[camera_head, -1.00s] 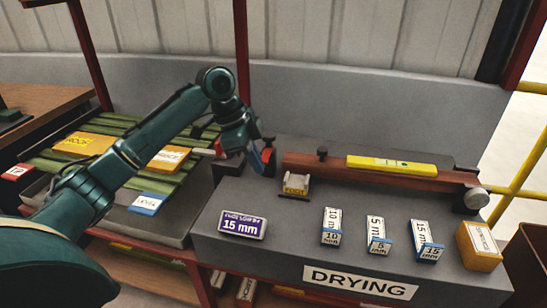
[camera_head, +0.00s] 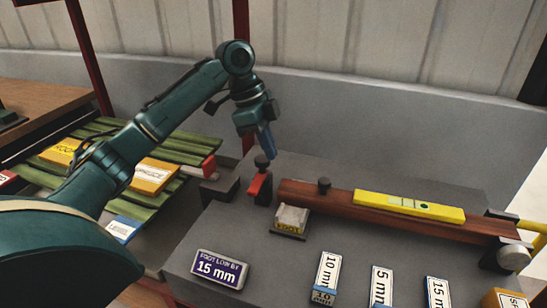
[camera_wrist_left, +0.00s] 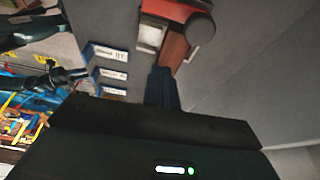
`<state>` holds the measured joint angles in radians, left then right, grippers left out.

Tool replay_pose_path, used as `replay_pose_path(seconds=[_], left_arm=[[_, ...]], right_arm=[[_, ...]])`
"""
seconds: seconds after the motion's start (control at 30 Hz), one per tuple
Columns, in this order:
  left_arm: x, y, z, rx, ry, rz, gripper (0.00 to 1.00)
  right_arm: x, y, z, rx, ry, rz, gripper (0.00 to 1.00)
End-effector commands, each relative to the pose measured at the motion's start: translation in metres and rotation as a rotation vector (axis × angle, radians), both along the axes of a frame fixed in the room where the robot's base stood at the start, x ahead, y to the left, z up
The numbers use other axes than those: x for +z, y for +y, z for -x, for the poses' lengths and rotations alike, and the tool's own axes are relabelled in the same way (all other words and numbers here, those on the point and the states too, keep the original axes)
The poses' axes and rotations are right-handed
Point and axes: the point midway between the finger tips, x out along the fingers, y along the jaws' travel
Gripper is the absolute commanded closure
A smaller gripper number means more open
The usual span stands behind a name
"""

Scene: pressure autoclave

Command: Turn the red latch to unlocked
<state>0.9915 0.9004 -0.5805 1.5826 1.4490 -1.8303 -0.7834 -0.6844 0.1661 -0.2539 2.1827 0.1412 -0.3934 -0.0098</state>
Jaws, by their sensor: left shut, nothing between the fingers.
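The red latch (camera_head: 260,188) with a round black knob (camera_head: 262,162) stands at the left end of a reddish-brown bar (camera_head: 335,203) on the grey bench. It also shows at the top of the left wrist view (camera_wrist_left: 182,14). My left gripper (camera_head: 270,152) is shut and empty, its blue fingertips pointing down just above and behind the knob, seemingly apart from it. Its fingers also show in the wrist view (camera_wrist_left: 162,88). A dark jointed shape at the left of the wrist view may be my right arm; its jaws cannot be made out.
A yellow level (camera_head: 408,205) lies on the bar. A small metal block (camera_head: 290,220) sits in front of the latch. Labelled blocks (camera_head: 220,268) stand along the bench front. A dark block (camera_head: 218,190) and green slats with yellow tags lie left.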

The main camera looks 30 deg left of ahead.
Motion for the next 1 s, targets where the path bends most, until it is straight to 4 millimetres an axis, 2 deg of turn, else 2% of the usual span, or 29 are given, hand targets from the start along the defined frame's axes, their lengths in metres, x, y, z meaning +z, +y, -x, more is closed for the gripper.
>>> replay_pose_path(seconds=[0.47, 0.6, 0.7, 1.0], left_arm=[[-0.09, -0.03, -0.008, -0.003, 0.004, 0.001, 1.0], [-0.089, -0.008, -0.002, 0.003, 0.0, -0.003, 1.0], [-0.089, 0.001, 0.001, 0.002, 0.002, -0.001, 1.0], [-0.088, 0.009, 0.003, 0.0, 0.0, 0.0, 1.0]], right_arm=[[-0.004, -0.001, 0.001, -0.006, -0.01, -0.011, 0.64], [-0.004, -0.001, 0.001, -0.007, -0.011, -0.011, 0.64], [-0.004, -0.001, 0.001, -0.007, -0.011, -0.011, 0.64], [-0.004, -0.001, 0.001, -0.008, -0.012, -0.011, 0.64]])
